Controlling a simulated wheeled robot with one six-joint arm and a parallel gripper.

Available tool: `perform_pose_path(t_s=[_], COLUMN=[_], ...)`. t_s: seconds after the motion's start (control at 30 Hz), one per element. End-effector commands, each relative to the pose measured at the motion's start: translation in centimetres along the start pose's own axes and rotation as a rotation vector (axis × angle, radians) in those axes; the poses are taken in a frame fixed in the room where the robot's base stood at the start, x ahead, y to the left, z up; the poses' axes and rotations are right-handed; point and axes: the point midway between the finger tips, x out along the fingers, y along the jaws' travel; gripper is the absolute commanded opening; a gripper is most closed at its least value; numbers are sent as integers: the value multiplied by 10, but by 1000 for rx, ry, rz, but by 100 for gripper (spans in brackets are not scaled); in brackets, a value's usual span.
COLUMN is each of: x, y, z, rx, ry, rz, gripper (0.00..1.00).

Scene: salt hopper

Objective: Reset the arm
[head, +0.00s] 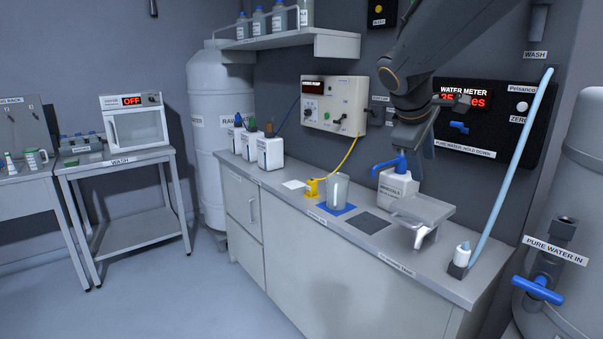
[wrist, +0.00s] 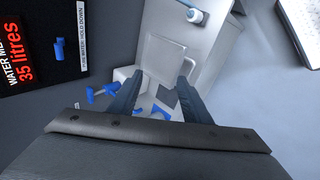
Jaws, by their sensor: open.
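My arm comes down from the upper right in the head view, with my gripper (head: 413,145) pointing down over the back of the counter. It is above and behind the white bottle with a blue tap (head: 396,188). In the wrist view my gripper (wrist: 156,88) has its two dark fingers spread apart, with nothing held between them. The fingertips are hard to make out in the head view.
The water meter panel (head: 490,120) is on the wall close to my arm. A clear beaker (head: 337,190) stands on a blue mat, and a blue hose (head: 512,165) rises at the right. A shelf (head: 290,42) with bottles is at the upper left. The floor (head: 190,290) is clear.

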Motion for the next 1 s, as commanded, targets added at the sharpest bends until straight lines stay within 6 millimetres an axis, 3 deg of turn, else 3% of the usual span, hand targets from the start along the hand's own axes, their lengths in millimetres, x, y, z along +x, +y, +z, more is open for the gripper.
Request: perform_pose_path(t_s=[0.03, 0.1, 0.3, 0.4, 0.5, 0.6, 0.7, 1.0], x=[15, 31, 59, 64, 64, 63, 62, 62], y=[-34, -79, -206, -259, -298, -321, -331, -332], z=[8, 19, 58, 79, 96, 107, 111, 111], rx=[49, 133, 420, 563, 681, 757, 791, 795], ry=[-1, -3, -58, -106, -152, -184, -198, -199], rz=[-66, -155, -387, -473, -528, -558, -570, -571], gripper=[44, 44, 44, 44, 44, 44, 44, 44])
